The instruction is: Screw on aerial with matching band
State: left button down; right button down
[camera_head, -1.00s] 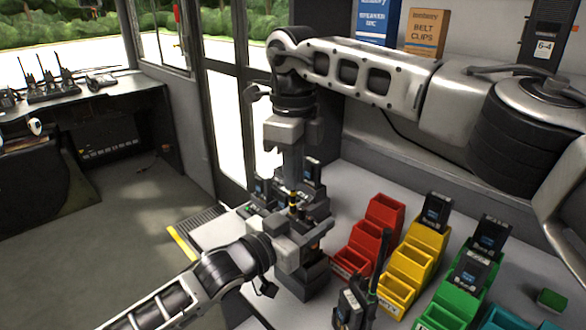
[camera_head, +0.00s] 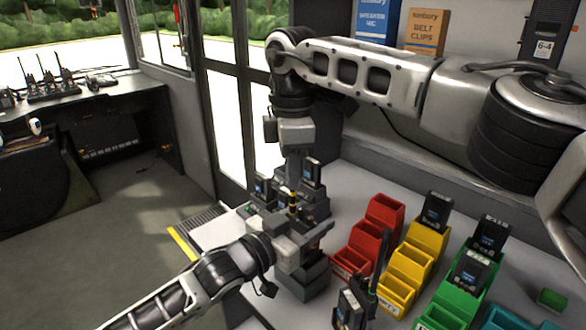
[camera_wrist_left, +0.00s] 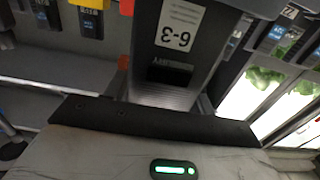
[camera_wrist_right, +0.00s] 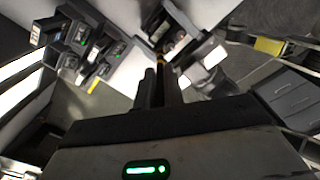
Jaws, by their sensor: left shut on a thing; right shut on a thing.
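The aerial (camera_head: 293,203) is a thin dark rod with a yellow band low on it. It stands upright between my two grippers. My right gripper (camera_head: 294,176) is above, pointing down and shut on the aerial; the banded part also shows beyond its fingers in the right wrist view (camera_wrist_right: 161,58). My left gripper (camera_head: 293,245) is below, shut on a dark grey radio, whose body with a white "6-3" label fills the middle of the left wrist view (camera_wrist_left: 185,60). The aerial's lower end meets the top of the held radio; whether the thread is engaged cannot be seen.
Red bins (camera_head: 378,222), yellow bins (camera_head: 405,262) and green bins (camera_head: 455,300) stand right of the grippers, some holding radios. A radio with an aerial (camera_head: 352,308) stands in front. Other radios (camera_head: 312,172) stand in a charger behind. A dark block (camera_head: 305,283) lies below my left gripper.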

jog(key=m, duration=0.4)
jog(key=shift+m, duration=0.4)
jog(key=m, duration=0.3)
jog(key=c, duration=1.5)
grip_release()
jog(key=shift+r, duration=0.1)
jog(key=shift+r, duration=2.2)
jog(key=shift+o, duration=0.6)
